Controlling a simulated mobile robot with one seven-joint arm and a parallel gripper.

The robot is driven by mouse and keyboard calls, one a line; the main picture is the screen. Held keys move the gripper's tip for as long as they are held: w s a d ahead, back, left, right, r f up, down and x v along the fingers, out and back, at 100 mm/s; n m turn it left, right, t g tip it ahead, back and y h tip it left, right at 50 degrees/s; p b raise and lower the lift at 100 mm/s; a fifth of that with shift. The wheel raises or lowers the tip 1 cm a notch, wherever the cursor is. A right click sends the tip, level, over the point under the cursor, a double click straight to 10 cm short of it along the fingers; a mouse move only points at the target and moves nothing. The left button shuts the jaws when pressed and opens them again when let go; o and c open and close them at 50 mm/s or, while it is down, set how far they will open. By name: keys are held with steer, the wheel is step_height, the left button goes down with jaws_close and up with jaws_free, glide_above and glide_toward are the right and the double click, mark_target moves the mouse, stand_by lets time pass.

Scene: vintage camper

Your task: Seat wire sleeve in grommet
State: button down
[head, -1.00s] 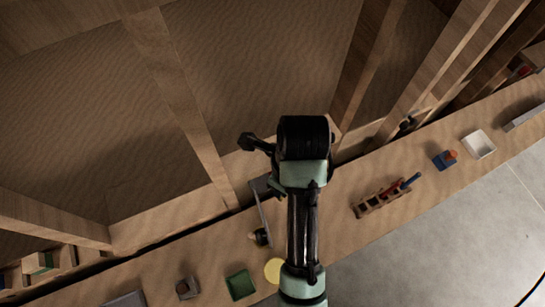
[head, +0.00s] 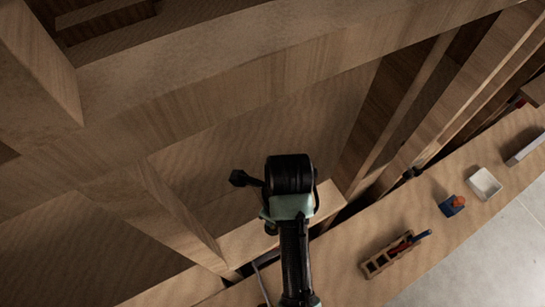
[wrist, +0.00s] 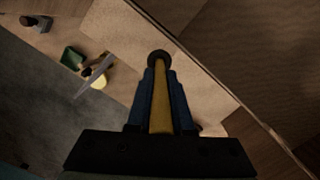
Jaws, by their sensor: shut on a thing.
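In the wrist view my gripper (wrist: 160,82) has blue fingers closed along both sides of a long yellow wire sleeve (wrist: 159,108). A dark round piece (wrist: 158,57) shows at the sleeve's far end. I cannot tell whether it is the sleeve's own tip or the grommet, or whether the two touch. No grommet can be made out for certain in either view. In the head view my dark and pale green arm reaches up from the bottom centre to the wooden framing. It hides the fingers and the sleeve there.
Wooden framing (head: 180,215) rises beyond the bench (head: 340,275). On the bench stand a wooden tool rack (head: 375,266), a blue block (head: 450,208) and a white tray (head: 484,184). A green tray (wrist: 72,57) and a grey plate (wrist: 95,76) show in the wrist view.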

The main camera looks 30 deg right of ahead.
steer(key=shift+s+f, duration=0.2)
steer(key=shift+f, duration=0.3)
steer(key=shift+w+f+p, duration=0.15)
steer(key=shift+f+p, duration=0.5)
steer(key=shift+f, duration=1.8)
steer(key=shift+f, duration=0.1)
steer(key=c, duration=0.8)
jaws_free()
